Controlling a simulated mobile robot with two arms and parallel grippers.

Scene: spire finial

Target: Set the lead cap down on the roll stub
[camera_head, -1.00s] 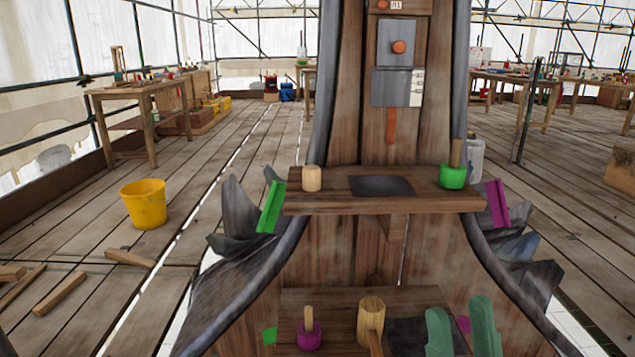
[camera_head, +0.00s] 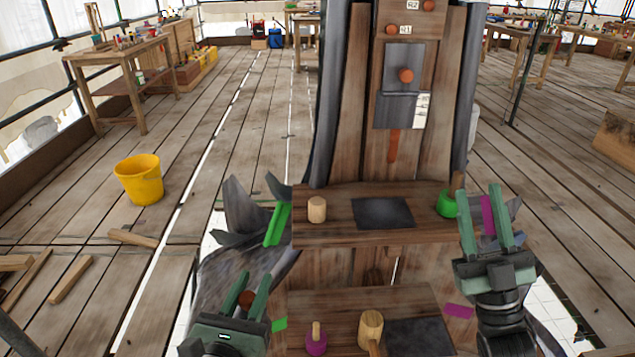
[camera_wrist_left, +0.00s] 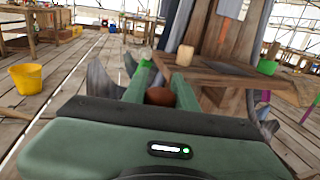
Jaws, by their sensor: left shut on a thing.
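My left gripper (camera_head: 248,290) is at the lower left of the head view. It is shut on a reddish-brown rounded thing (camera_head: 246,300), which also shows between the fingers in the left wrist view (camera_wrist_left: 160,97). I cannot tell whether this is part of the lead cap; its lower part is hidden. A pale wooden cylinder (camera_head: 317,210), perhaps the roll stub, stands upright at the left of the upper shelf (camera_head: 340,233), apart from and above my left gripper. It also shows in the left wrist view (camera_wrist_left: 185,55). My right gripper (camera_head: 478,190) is open at the shelf's right end.
A dark square (camera_head: 382,212) lies on the upper shelf, with a green-headed tool (camera_head: 447,203) at its right. The lower shelf (camera_head: 350,300) holds a wooden mallet (camera_head: 370,328) and a purple-based tool (camera_head: 316,345). A green bracket (camera_head: 277,224) juts out at the left.

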